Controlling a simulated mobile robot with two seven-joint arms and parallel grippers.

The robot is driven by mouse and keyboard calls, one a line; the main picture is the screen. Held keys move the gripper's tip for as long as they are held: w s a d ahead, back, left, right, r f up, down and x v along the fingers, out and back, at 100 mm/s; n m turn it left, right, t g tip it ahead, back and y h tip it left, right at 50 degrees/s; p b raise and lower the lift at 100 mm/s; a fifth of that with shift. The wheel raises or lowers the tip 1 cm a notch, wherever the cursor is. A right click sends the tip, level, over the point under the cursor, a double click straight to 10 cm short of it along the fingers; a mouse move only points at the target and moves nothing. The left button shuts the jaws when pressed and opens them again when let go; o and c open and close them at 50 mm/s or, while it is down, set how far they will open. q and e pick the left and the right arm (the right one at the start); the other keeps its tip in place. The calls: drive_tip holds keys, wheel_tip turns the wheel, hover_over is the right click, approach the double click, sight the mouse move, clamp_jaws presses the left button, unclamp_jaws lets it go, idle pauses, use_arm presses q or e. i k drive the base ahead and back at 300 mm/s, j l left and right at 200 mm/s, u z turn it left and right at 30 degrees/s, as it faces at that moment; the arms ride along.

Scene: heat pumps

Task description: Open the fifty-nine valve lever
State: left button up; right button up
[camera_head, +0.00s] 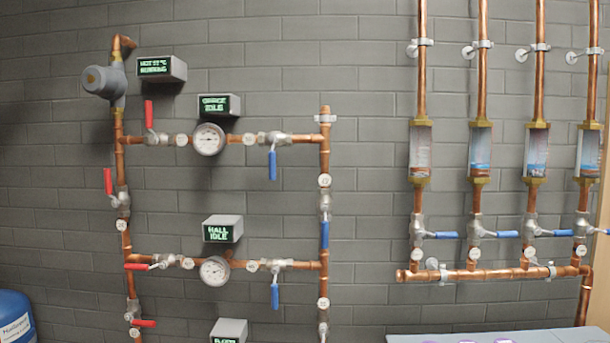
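Copper pipework on a grey block wall carries several lever valves with small round white tags. The tag numbers are too small to read, so I cannot tell which is fifty-nine. Red levers show at the upper branch (149,114), left riser (108,181), middle branch (137,267) and lower left (144,323). Blue levers hang down at the upper branch (272,165) and middle branch (275,296); another lies along the right riser (325,234). Several blue levers on the right manifold, such as the leftmost one (441,235), point sideways. Neither gripper is in view.
Displays read "OFFICE IDLE" (219,105) and "HALL IDLE" (222,229); a top-left one (161,69) is partly legible. Round gauges (208,139) sit on the branches. A blue tank (14,318) stands lower left. A pale surface (400,339) is at lower right.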

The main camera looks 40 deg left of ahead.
sight(273, 139)
drive_tip(key=u, duration=1.55)
